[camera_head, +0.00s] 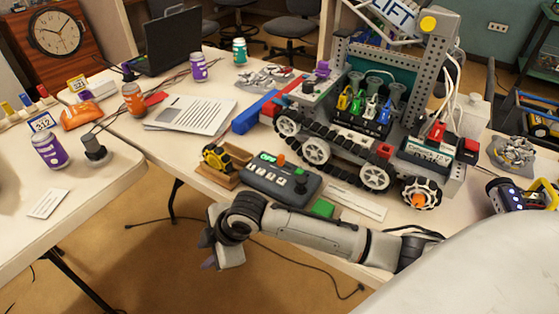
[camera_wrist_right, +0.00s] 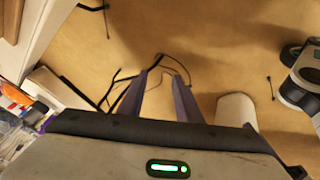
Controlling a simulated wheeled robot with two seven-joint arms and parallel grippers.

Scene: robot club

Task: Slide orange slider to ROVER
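The dark grey control box (camera_head: 270,187) lies near the front edge of the right-hand table. Its small orange slider (camera_head: 281,160) stands up at the box's far edge, beside a small green-lit display (camera_head: 266,157). Labels on the box, including any ROVER mark, are too small to read. My right gripper (camera_head: 212,254) is in front of and below the table edge, left of the box and apart from it, over the floor. My left gripper is not in view.
A green block (camera_head: 322,208) and a white strip (camera_head: 357,204) lie to the right. Cables (camera_head: 300,272) lie on the floor.

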